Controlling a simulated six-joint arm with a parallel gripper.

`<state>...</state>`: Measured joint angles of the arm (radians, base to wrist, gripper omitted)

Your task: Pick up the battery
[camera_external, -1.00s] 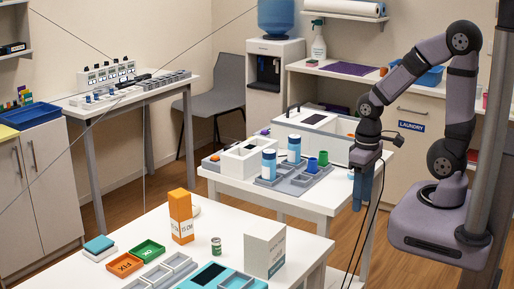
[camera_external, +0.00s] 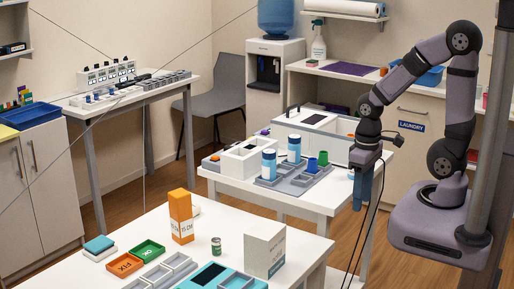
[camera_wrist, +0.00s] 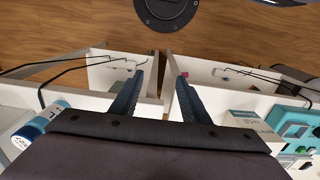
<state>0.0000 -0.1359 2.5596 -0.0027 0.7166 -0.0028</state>
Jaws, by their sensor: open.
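I cannot make out with certainty which thing is the battery. A small green cylinder with a pale top (camera_external: 216,246) stands upright on the front white table; it is too small to identify. My gripper (camera_external: 362,190) hangs pointing down at the right end of the middle table, apart from the objects. In the wrist view, the two dark blue fingers of my gripper (camera_wrist: 161,75) are spread with nothing between them. The view below them shows white table edges and wooden floor.
The front table (camera_external: 110,225) holds an orange box (camera_external: 181,217), a white box (camera_external: 264,250), grey trays and a teal tray (camera_external: 212,277). The middle table (camera_external: 322,197) holds blue-and-white cylinders (camera_external: 269,164) and a white open box (camera_external: 247,158). A gap separates the tables.

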